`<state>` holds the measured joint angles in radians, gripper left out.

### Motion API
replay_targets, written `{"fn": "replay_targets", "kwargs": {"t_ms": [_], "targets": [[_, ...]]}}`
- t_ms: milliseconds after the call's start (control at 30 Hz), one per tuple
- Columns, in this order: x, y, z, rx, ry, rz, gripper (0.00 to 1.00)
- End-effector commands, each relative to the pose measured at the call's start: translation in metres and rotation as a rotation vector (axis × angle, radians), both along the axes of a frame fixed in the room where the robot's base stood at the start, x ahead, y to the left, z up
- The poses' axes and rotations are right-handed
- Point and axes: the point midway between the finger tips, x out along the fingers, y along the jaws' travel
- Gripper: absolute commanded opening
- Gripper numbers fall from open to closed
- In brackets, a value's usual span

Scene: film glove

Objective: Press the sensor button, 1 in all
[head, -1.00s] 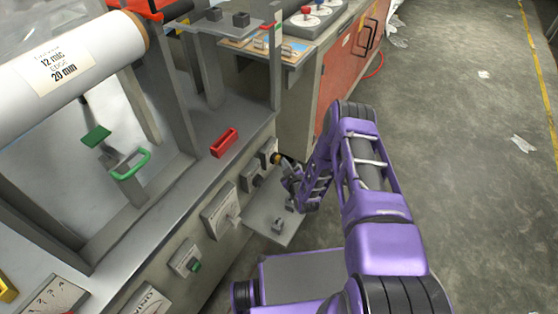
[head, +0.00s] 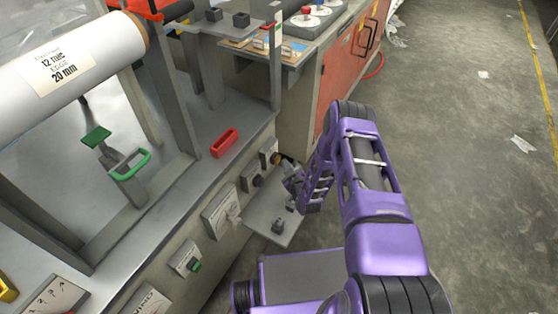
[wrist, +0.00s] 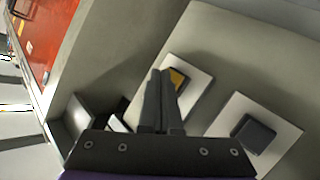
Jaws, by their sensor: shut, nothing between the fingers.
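A panel button with a yellow face (head: 275,158) sits on a pale plate on the machine's front. It also shows in the wrist view (wrist: 179,78), partly behind my fingers. A dark square button (wrist: 253,134) on a second pale plate is to its right there; it shows in the head view too (head: 252,180). I cannot read any label that tells which one is the sensor button. My gripper (wrist: 160,73) is shut and empty, its tips in front of the yellow button's left edge.
A grey shelf (head: 262,218) with a small dark block juts out below the buttons. A dial plate (head: 220,212) and a green button (head: 194,266) are further left on the panel. A red handle (head: 224,142) lies on the ledge. Open floor is on the right.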

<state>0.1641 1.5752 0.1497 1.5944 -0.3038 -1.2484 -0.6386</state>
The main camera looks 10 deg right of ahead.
Motion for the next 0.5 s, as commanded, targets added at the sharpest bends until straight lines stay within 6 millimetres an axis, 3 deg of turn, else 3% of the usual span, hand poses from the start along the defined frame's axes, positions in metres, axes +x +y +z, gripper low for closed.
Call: {"fn": "replay_targets", "kwargs": {"t_ms": [500], "targets": [[-0.0047, -0.0074, 0.0004, 0.0, -0.001, -0.001, 0.0]]}}
